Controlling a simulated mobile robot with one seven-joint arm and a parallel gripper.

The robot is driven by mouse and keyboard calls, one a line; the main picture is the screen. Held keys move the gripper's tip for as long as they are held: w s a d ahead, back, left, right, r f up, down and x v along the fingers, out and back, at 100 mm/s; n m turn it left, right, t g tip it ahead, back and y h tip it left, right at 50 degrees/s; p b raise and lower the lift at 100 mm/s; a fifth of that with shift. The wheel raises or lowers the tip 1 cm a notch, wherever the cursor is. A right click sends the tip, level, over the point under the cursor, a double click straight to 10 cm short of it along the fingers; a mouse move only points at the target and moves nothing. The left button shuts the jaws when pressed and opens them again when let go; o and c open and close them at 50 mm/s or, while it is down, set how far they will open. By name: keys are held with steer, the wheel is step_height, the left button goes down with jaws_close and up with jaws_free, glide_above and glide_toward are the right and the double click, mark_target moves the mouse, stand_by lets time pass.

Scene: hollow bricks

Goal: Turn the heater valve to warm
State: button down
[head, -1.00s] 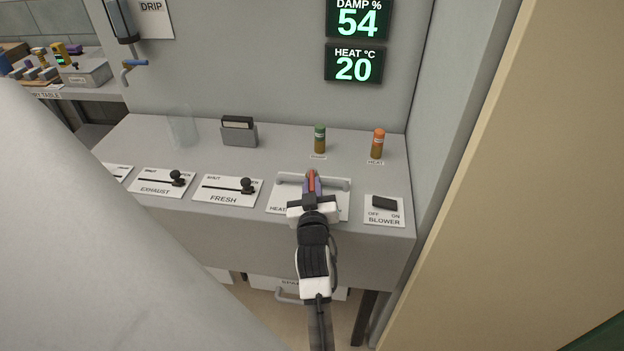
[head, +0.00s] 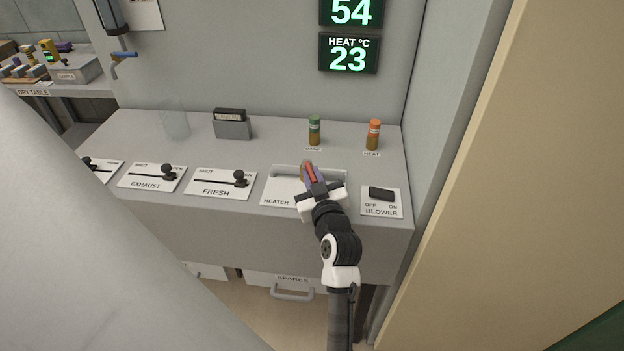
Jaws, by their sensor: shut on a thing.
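The heater plate (head: 274,196), a white panel labelled HEATER, lies on the grey bench. A grey bar runs along its back. My gripper (head: 311,176) is over the middle of this plate, shut on the red heater valve handle (head: 310,173). My gripper covers most of the valve and the plate's right part, so any warm marking is hidden. The HEAT display (head: 348,54) on the wall reads 23 °C.
Right of the heater plate is the BLOWER switch (head: 382,194). Left are the FRESH slider (head: 222,184) and EXHAUST slider (head: 152,178). Behind stand a green-topped cylinder (head: 314,130) and an orange-topped HEAT cylinder (head: 374,135). A wall closes the right side.

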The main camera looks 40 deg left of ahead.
steer(key=shift+f, duration=0.1)
steer(key=c, duration=1.4)
jaws_free()
steer(key=b+v, duration=0.3)
steer(key=v, duration=1)
steer(key=shift+s+d+b, duration=0.25)
steer(key=shift+d+b, duration=0.1)
steer(key=shift+b, duration=0.05)
